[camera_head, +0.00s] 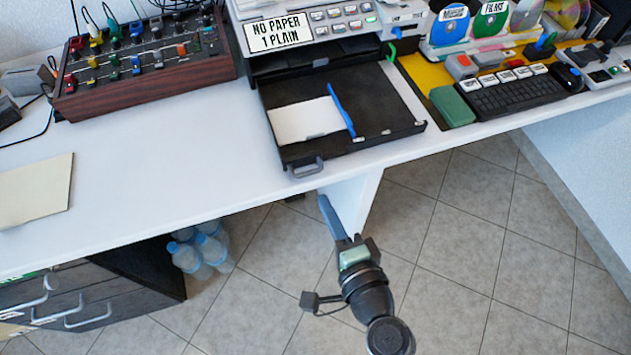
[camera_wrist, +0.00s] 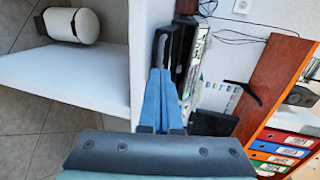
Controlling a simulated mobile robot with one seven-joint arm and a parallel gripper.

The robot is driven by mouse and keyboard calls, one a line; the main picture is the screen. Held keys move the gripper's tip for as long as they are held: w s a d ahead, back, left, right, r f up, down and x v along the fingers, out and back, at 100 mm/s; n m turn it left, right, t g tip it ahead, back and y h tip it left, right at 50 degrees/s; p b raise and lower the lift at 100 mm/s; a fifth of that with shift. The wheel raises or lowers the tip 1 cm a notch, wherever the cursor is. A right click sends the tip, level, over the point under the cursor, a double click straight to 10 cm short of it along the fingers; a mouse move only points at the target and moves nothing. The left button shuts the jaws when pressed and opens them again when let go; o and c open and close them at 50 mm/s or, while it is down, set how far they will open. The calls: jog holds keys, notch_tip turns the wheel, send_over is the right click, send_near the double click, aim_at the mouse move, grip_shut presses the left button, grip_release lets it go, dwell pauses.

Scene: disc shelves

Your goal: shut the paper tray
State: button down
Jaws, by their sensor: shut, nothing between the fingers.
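The black paper tray (camera_head: 385,118) sticks out of the front of the printer (camera_head: 320,45). White paper and a blue guide (camera_head: 342,108) lie in it. Its grey handle (camera_head: 306,168) is at the front edge, at the left corner. My gripper (camera_head: 323,200) is in front of the tray, just beyond the desk's edge, below the handle in the head view. In the wrist view its blue fingers (camera_wrist: 161,72) are together and empty, pointing toward the handle (camera_wrist: 161,48). Touch between fingertips and handle cannot be made out.
A wood-sided control panel (camera_head: 145,62) stands left of the printer. A keyboard (camera_head: 510,92) and a green box (camera_head: 452,106) are on the right. The white desk (camera_head: 180,160) is mostly clear left of the tray. Bottles (camera_head: 205,248) and a drawer unit (camera_head: 90,290) are below.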

aim_at(310, 174)
jog(key=x, duration=0.6)
jog(key=shift+w, duration=0.15)
